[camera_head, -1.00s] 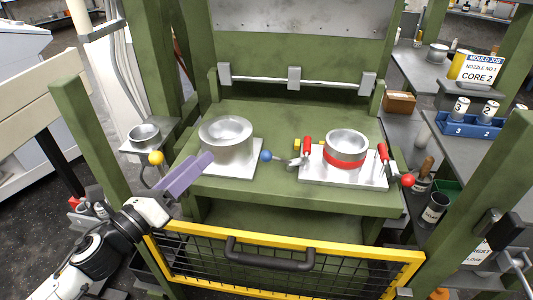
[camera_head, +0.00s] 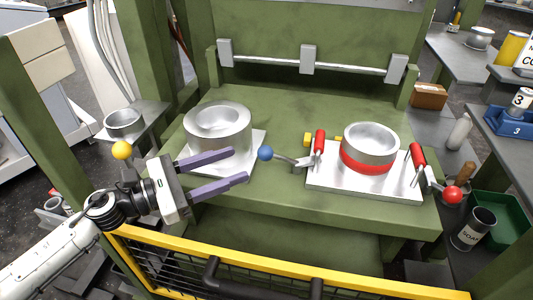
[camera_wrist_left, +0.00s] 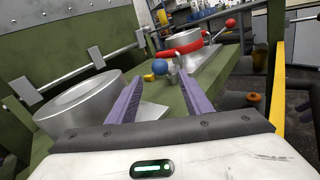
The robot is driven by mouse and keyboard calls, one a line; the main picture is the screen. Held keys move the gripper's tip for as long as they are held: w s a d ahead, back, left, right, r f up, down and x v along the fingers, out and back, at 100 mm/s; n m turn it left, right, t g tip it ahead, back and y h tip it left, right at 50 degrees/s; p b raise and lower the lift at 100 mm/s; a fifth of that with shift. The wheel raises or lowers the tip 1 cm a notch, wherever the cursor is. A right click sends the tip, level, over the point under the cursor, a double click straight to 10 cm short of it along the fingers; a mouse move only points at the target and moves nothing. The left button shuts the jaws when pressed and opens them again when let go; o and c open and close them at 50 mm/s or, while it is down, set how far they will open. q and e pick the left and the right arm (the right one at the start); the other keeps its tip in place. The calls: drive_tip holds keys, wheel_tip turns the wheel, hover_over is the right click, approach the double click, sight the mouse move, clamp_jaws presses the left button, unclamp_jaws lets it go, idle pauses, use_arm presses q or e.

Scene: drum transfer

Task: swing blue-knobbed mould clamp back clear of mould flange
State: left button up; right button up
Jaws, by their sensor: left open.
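The blue knob (camera_head: 265,153) is on the end of a clamp lever (camera_head: 288,160) at the left side of the mould. The lever runs right to a clamp with a red grip (camera_head: 319,142), beside the red-banded steel mould (camera_head: 369,150) on its pale base plate (camera_head: 330,182). My left gripper (camera_head: 240,165) is open and empty, its purple fingers pointing right, just left of the blue knob and apart from it. In the left wrist view the blue knob (camera_wrist_left: 159,71) shows between and beyond the fingers.
A second steel ring (camera_head: 218,125) stands on a white plate (camera_head: 255,165) behind my left fingers. A red-knobbed clamp (camera_head: 452,194) is right of the mould. A yellow knob (camera_head: 122,150) is near my wrist. The yellow guard rail (camera_head: 270,265) crosses in front.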

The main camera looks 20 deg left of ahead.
sight(265, 153)
use_arm(q)
drive_tip(key=p+x, duration=0.2)
drive_tip(key=x, duration=0.6)
drive_tip(key=shift+w+r, duration=0.1)
drive_tip(key=shift+w+d, duration=0.3)
drive_tip(key=shift+w, duration=0.05)
clamp_jaws()
